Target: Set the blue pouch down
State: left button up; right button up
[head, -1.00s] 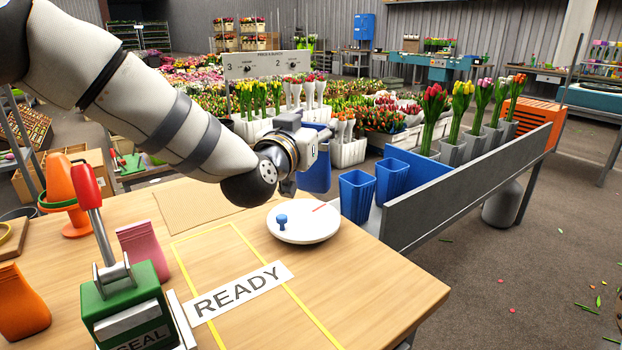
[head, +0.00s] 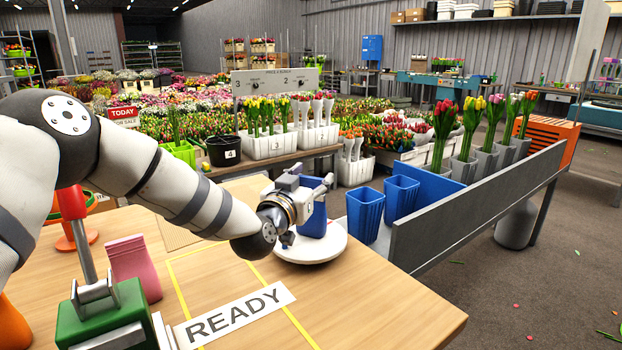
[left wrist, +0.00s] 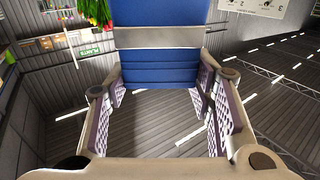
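The blue pouch (head: 313,222) is upright over the round white plate (head: 312,253) on the wooden table. I cannot tell whether its base touches the plate. My left gripper (head: 312,185) is around the pouch's upper part, a finger at each side, and looks closed on it. In the left wrist view, the pouch (left wrist: 157,68) fills the space between the fingers of my left gripper (left wrist: 158,92), with a grey band across it. The small blue peg and red mark on the plate are hidden now. My right gripper is not in view.
A READY label (head: 236,314) and yellow lines lie in front of the plate. A pink pouch (head: 134,270) and a green sealer (head: 108,318) stand to the left. Blue buckets (head: 365,213) and a grey panel (head: 480,205) border the right. The table's front right is clear.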

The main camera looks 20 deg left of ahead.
pick_arm(q)
jog(key=o, duration=0.4)
jog(key=shift+c, duration=0.2)
jog(key=shift+r, duration=0.15)
jog(key=s+a+p, duration=0.1)
jog(key=s+p, duration=0.1)
jog(key=s, duration=1)
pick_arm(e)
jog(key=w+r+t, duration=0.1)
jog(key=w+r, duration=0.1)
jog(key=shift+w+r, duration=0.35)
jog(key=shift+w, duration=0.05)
